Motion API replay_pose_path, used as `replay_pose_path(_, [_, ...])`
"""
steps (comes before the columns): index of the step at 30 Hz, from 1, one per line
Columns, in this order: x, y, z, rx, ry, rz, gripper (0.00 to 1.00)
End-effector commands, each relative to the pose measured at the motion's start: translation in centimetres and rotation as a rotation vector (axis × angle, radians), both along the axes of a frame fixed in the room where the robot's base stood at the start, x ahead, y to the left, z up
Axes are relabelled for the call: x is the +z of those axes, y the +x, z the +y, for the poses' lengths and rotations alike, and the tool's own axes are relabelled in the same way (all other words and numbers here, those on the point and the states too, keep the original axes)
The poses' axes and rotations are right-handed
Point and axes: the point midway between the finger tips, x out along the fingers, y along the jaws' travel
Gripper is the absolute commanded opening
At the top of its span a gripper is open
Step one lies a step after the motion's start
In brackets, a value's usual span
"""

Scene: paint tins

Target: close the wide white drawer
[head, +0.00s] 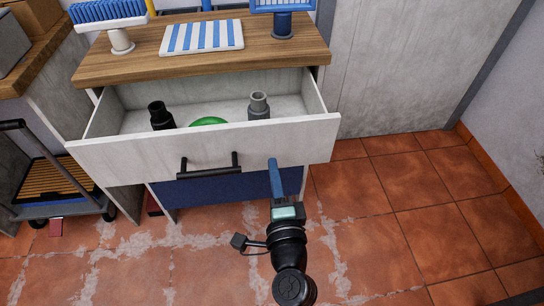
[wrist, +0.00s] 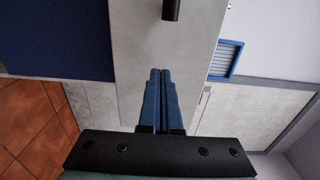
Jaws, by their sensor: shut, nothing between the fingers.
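The wide white drawer (head: 110,160) stands pulled out below the wooden top in the head view. Its front carries a dark bar handle (head: 208,166). Inside lie a black bottle-like item (head: 160,115), a grey one (head: 259,105) and a green round thing (head: 208,121). My gripper (head: 274,165) is in front of the drawer front, right of the handle. Its blue fingers are shut and empty. In the wrist view the fingers (wrist: 160,75) point at the white drawer front (wrist: 135,95), with the handle (wrist: 171,9) at the top. I cannot tell whether they touch it.
A blue drawer front (head: 215,188) is below the white drawer. On the wooden top (head: 130,64) are a striped mat (head: 202,37), a blue brush (head: 108,12) and a blue-topped stand (head: 283,22). A cart (head: 60,195) stands at left. The tiled floor at right (head: 420,210) is clear.

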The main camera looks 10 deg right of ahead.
Motion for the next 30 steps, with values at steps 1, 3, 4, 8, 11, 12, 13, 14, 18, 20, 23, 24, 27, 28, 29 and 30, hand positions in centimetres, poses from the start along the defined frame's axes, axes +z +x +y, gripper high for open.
replay_pose_path(1, [0.1,0.8,0.0,0.000,0.001,-0.002,0.00])
replay_pose_path(3, [0.1,1.5,0.0,-0.001,0.001,-0.001,0.00])
replay_pose_path(4, [0.1,1.8,0.0,-0.001,0.001,-0.002,0.00])
replay_pose_path(8, [0.0,2.6,0.0,0.000,0.000,-0.001,0.00])
replay_pose_path(11, [0.0,2.8,0.0,0.000,0.000,0.000,0.00])
replay_pose_path(12, [0.0,2.8,0.0,0.000,0.000,0.000,0.00])
replay_pose_path(13, [0.0,2.8,0.0,0.000,0.000,0.000,0.00])
replay_pose_path(14, [0.0,2.8,0.0,0.000,0.000,0.000,0.00])
replay_pose_path(18, [0.0,2.8,0.0,0.000,0.000,0.000,0.00])
replay_pose_path(20, [0.0,2.8,0.0,0.000,0.000,0.000,0.00])
replay_pose_path(23, [0.0,3.0,0.0,0.000,-0.001,0.000,0.00])
replay_pose_path(24, [0.0,3.2,0.0,0.000,-0.001,0.000,0.00])
replay_pose_path(27, [0.0,4.1,0.0,0.001,-0.001,-0.002,0.00])
replay_pose_path(28, [0.0,4.5,0.0,0.001,-0.001,-0.002,0.00])
replay_pose_path(29, [0.1,4.9,0.0,0.001,-0.001,-0.003,0.00])
replay_pose_path(30, [0.0,5.5,0.0,0.001,-0.001,-0.002,0.00])
